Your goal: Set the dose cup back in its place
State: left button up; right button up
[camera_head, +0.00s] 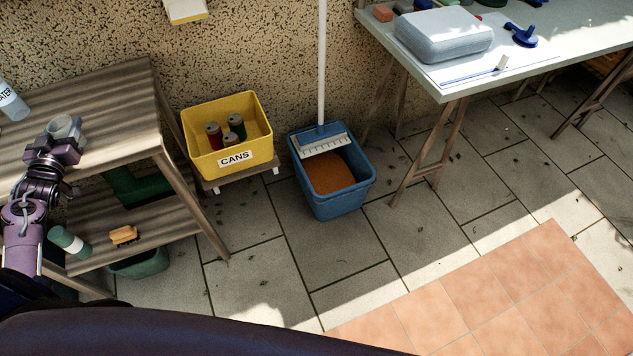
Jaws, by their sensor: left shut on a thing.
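My left gripper (62,146) is at the left of the view, over the top of the wooden shelf table (110,98). It is shut on a small pale grey cup (64,127), which looks like the dose cup. I cannot tell whether the cup touches the tabletop or is just above it. The fingers hide the cup's lower part. No marked place for the cup is clearly visible. My right gripper is not in view.
A water bottle (10,102) stands behind the gripper. The lower shelf holds a brush (124,235) and a green-and-white cylinder (68,240). A yellow cans bin (257,108) and a blue mop bucket (342,201) stand to the right.

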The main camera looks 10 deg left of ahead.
pick_arm(q)
jog(key=shift+f, duration=0.3)
jog(key=o, duration=1.4)
jog(key=v, duration=0.8)
